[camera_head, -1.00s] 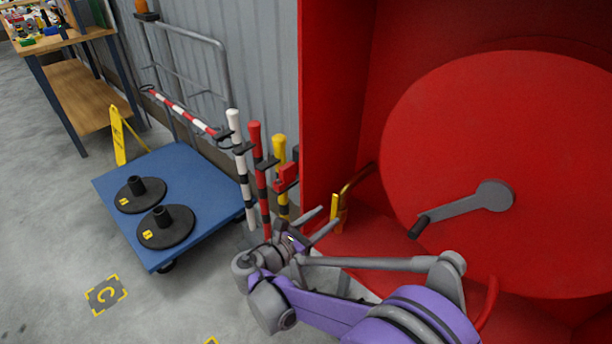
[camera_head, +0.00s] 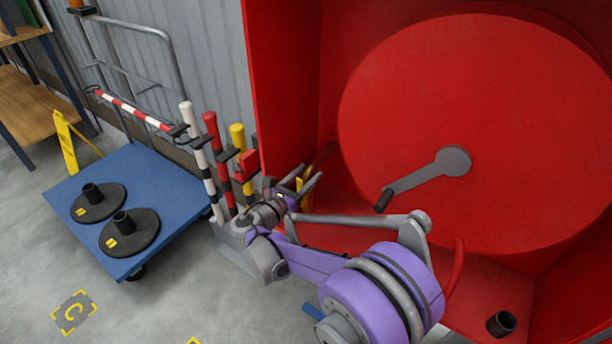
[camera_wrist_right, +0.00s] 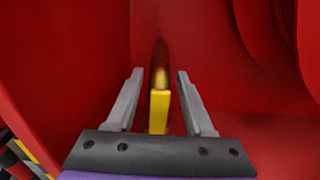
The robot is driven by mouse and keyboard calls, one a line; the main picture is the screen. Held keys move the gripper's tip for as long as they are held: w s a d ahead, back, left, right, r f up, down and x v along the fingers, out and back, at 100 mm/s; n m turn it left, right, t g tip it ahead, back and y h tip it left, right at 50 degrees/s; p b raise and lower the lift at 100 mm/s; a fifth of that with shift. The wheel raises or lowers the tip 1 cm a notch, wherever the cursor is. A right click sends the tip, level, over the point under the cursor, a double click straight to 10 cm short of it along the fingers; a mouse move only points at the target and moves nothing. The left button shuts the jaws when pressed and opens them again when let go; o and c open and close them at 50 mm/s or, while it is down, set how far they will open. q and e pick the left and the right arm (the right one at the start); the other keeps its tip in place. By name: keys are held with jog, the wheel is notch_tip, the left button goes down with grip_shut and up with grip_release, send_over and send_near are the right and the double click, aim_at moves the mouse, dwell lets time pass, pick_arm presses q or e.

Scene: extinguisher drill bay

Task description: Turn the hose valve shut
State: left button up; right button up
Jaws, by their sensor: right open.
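The hose valve is in the red cabinet's left side, with a yellow lever (camera_head: 299,184) and a brass pipe (camera_head: 324,158) behind it. My right gripper (camera_head: 308,176) is at the lever and partly covers it in the head view. In the right wrist view, the yellow lever (camera_wrist_right: 159,112) stands between the two open fingers of my right gripper (camera_wrist_right: 160,74), with a gap on both sides. The brass pipe (camera_wrist_right: 160,72) runs on beyond it. My left gripper is not in view.
The red cabinet holds a large red reel (camera_head: 470,110) with a grey crank (camera_head: 430,172). Striped posts (camera_head: 197,150) stand just left of my right gripper. A blue cart (camera_head: 150,185) carries two black bases. A black cylinder (camera_head: 501,323) is at the lower right.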

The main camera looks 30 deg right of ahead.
grip_shut()
dwell(1.4)
